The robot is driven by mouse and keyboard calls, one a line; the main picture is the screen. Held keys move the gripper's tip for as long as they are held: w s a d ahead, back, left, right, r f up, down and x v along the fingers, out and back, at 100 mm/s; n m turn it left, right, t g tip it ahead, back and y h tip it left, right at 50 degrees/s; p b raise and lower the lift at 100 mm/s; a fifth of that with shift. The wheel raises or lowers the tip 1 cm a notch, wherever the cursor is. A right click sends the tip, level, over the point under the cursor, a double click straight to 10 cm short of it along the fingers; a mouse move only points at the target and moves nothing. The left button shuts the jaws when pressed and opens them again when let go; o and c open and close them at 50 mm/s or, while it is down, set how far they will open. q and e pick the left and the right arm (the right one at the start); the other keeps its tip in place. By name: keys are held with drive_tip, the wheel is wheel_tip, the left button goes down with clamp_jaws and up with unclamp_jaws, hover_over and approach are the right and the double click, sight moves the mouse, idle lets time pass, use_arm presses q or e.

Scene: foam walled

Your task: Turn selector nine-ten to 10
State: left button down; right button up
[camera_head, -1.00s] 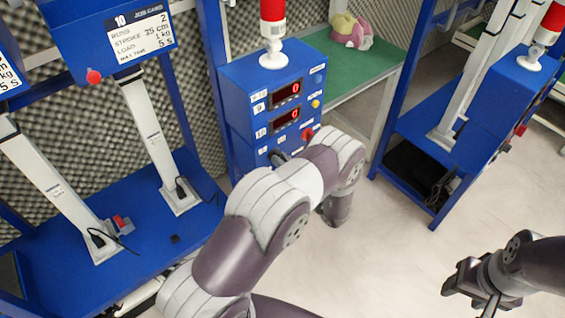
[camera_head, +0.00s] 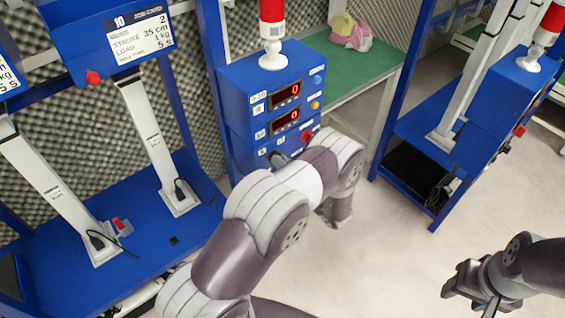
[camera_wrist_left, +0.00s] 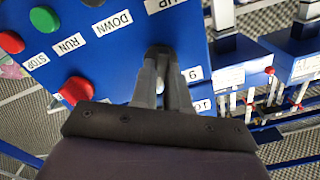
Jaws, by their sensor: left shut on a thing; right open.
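The blue control box (camera_head: 262,100) stands at the centre back in the head view, with two red displays reading 0. In the left wrist view its panel (camera_wrist_left: 115,55) appears upside down. There my left gripper (camera_wrist_left: 160,58) is shut at the panel, beside the 9 label (camera_wrist_left: 193,75) and the partly covered 10 label (camera_wrist_left: 203,105). The fingers cover the selector between them, so its pointing direction cannot be told. In the head view my arm hides most of the left gripper. My right gripper (camera_head: 470,290) is open and empty at the lower right.
A red emergency button (camera_wrist_left: 77,90) and green RUN button (camera_wrist_left: 44,18) sit near my left fingers. A red lamp (camera_head: 272,30) tops the box. A green table (camera_head: 350,75) is behind. Blue machine frames stand on both sides; the floor at centre right is clear.

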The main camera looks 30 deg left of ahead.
use_arm(q)
drive_tip(key=c, duration=1.1)
unclamp_jaws()
drive_tip(key=shift+d, duration=0.1)
drive_tip(key=shift+d, duration=0.1)
drive_tip(key=b+v, duration=0.2)
drive_tip(key=v, duration=1)
drive_tip(key=shift+s+d, duration=0.2)
drive_tip(key=shift+d, duration=0.05)
